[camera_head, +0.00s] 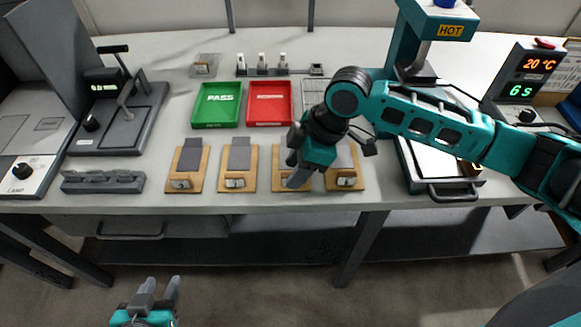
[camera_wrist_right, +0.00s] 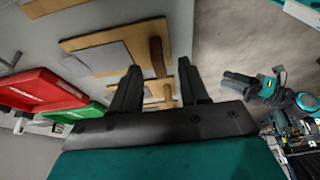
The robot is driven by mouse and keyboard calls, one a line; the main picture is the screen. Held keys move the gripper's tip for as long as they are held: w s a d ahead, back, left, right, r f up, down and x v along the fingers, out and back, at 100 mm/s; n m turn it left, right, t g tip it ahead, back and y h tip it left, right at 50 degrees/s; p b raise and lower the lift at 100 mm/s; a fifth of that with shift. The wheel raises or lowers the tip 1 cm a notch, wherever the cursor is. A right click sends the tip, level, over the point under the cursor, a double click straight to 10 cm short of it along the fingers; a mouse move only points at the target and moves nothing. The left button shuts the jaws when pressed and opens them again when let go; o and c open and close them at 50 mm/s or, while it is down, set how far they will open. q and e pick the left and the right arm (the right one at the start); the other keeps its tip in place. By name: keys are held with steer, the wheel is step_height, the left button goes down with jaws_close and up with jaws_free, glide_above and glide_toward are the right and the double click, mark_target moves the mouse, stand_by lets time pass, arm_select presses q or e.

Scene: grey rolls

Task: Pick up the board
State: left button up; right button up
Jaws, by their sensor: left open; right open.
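Several wooden boards, each with a grey plate and a small metal piece at its front, lie in a row along the table's front edge: the far-left board (camera_head: 186,183), the second board (camera_head: 238,182), the third board (camera_head: 279,158) and the right board (camera_head: 345,180). My right gripper (camera_head: 298,182) is over the third board, covering much of it. In the right wrist view my right gripper (camera_wrist_right: 160,84) is open, with boards (camera_wrist_right: 98,38) beyond its fingers; contact cannot be told. My left gripper (camera_head: 158,287) is open and empty, in front of and below the table edge.
A green PASS tray (camera_head: 217,122) and a red tray (camera_head: 268,122) sit behind the boards. A grey rack (camera_head: 103,183) and a press-like device (camera_head: 118,120) stand at left. A HOT-labelled machine (camera_head: 437,192) stands at right, beneath my right arm. Small holders (camera_head: 262,70) are behind.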

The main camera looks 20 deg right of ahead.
steer(key=shift+a+f, duration=0.2)
steer(key=shift+f, duration=0.4)
steer(key=shift+c, duration=0.3)
jaws_close()
